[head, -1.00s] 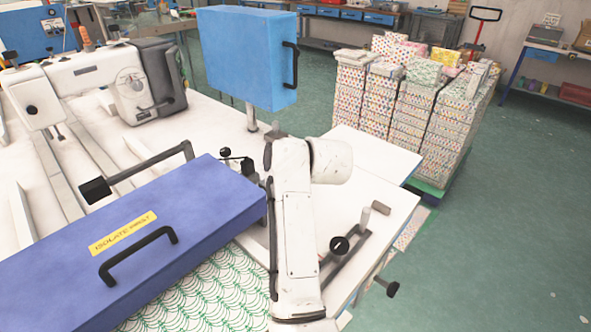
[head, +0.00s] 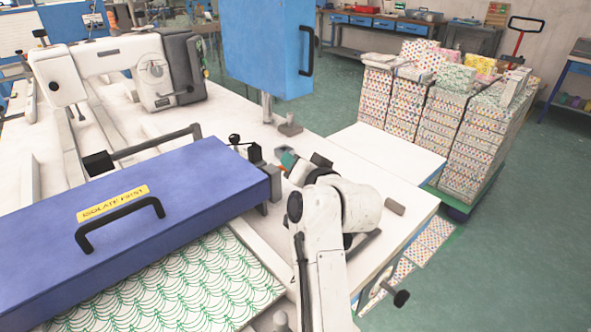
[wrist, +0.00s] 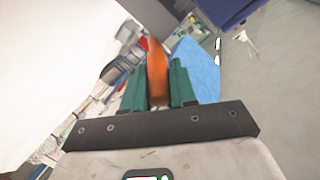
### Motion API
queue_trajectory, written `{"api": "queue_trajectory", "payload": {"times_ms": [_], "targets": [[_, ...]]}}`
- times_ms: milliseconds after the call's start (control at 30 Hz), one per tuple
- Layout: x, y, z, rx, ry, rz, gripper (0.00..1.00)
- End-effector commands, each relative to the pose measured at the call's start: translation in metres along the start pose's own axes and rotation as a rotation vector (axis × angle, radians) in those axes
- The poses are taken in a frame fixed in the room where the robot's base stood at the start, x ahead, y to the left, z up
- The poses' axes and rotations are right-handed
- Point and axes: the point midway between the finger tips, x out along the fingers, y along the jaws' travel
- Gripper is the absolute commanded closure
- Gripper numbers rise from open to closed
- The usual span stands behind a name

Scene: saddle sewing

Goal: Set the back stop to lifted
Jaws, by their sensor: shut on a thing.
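My gripper (head: 285,161) has teal fingers and is low over the white table, just right of the blue cover's end. In the wrist view my gripper (wrist: 158,85) is shut on an orange piece (wrist: 157,72), which stands between the fingers. What the orange piece belongs to is hidden. A black ball knob on a small dark fitting (head: 253,153) is left of the gripper, at the cover's corner. I cannot tell for sure which part is the back stop.
The long blue cover (head: 200,195) with a black handle lies left of my arm. A white sewing machine (head: 110,60) and a blue box on a post (head: 260,45) stand behind. A grey peg (head: 395,207) is right of my arm.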

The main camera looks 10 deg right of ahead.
Motion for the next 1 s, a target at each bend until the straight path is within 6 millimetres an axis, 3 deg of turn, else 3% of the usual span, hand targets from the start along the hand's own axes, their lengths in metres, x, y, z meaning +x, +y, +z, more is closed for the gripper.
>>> {"api": "queue_trajectory", "payload": {"times_ms": [633, 667, 867, 1000], "targets": [[-0.0018, 0.0061, 0.0026, 0.014, 0.033, -0.026, 1.00], [-0.0019, 0.0062, 0.0026, 0.014, 0.033, -0.026, 0.71], [-0.0018, 0.0049, 0.0022, 0.014, 0.034, -0.028, 0.52], [-0.0018, 0.0039, 0.0020, 0.014, 0.034, -0.030, 0.51]]}}
